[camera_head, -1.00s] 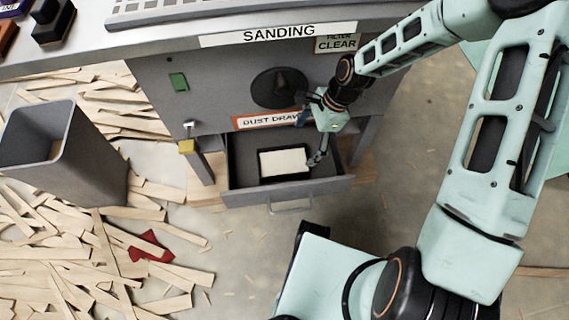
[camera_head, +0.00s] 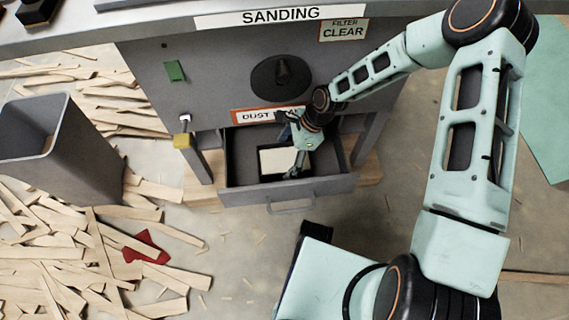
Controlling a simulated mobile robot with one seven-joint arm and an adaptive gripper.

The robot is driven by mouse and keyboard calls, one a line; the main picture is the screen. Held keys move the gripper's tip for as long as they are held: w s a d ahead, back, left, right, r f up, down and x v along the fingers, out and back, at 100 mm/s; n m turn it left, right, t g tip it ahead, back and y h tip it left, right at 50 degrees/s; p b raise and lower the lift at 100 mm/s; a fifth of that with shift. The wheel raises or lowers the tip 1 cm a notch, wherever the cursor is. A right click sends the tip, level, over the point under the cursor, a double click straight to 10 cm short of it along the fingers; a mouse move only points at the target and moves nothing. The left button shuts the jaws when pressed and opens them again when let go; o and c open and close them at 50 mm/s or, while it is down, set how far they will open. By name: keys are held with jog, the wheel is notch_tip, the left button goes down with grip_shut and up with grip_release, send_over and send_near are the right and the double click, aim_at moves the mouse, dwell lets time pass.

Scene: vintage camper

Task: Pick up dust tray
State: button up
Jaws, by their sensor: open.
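The dust tray (camera_head: 272,163) is a small dark-rimmed tray with pale contents or a pale inside. It lies in the open dust drawer (camera_head: 237,178) under the sanding station. My gripper (camera_head: 293,160) is open and points down into the drawer at the tray's right part. One finger shows over the tray's right side; whether it touches the tray I cannot tell.
The grey sanding bench (camera_head: 215,75) stands behind and above the drawer, with a black knob (camera_head: 281,77) on its front. A grey bin (camera_head: 85,150) and several scattered wood strips (camera_head: 70,260) are on the left. The floor right of the drawer is mostly clear.

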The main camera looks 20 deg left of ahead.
jog(key=shift+a+f, duration=0.15)
jog(key=shift+f, duration=0.3)
jog(key=c, duration=1)
jog(key=shift+r, duration=0.2)
jog(key=shift+c, duration=0.2)
